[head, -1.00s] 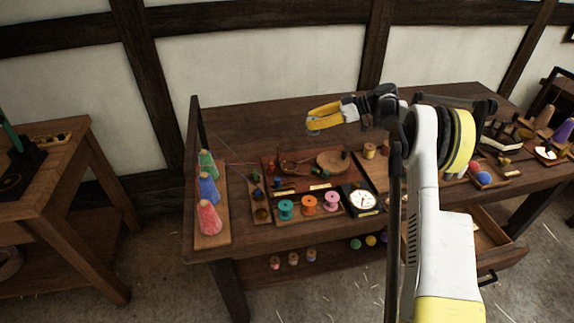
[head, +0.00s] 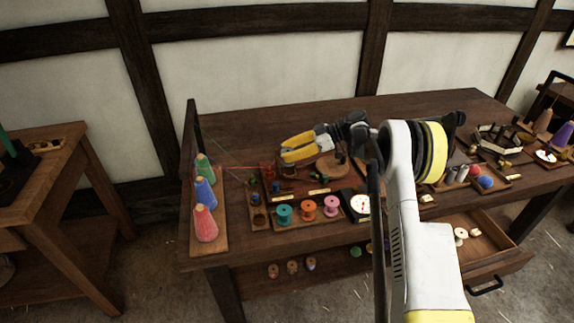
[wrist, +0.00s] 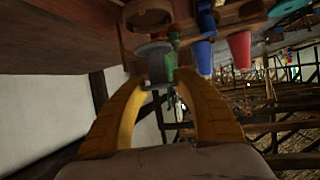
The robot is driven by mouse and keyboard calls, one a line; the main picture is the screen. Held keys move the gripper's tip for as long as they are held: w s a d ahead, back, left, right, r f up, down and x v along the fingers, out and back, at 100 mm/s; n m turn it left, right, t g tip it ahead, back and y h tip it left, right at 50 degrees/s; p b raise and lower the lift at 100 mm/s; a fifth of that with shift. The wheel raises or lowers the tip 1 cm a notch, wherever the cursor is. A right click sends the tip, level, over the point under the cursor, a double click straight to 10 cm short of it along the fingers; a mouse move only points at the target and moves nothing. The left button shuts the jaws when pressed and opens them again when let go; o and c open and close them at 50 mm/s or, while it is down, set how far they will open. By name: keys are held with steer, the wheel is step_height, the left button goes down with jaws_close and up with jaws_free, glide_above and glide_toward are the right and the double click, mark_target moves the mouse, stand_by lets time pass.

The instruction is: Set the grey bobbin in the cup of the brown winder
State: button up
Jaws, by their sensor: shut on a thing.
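My gripper (head: 284,150) is above the left half of the table, with its yellow fingers pointing left. In the wrist view, the fingertips (wrist: 157,80) are closed on the grey bobbin (wrist: 155,62). The bobbin is hard to make out in the head view. Below the gripper stand small winders with coloured parts on a board; I cannot tell for sure which is the brown one. A round brown part (wrist: 148,14) shows beyond the bobbin in the wrist view, apart from it; it may be the winder's cup.
Green, blue and red cones (head: 205,222) stand on a board at the left. Teal, orange and pink spools (head: 308,210) line the front beside a white dial (head: 362,205). A wooden disc (head: 332,170) lies under my wrist. An open drawer (head: 490,250) juts out at right.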

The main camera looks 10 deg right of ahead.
steer(key=shift+f+b, duration=0.85)
steer(key=shift+f, duration=1.15)
steer(key=shift+f, duration=0.2)
steer(key=o, duration=1.1)
steer(key=shift+r, duration=0.1)
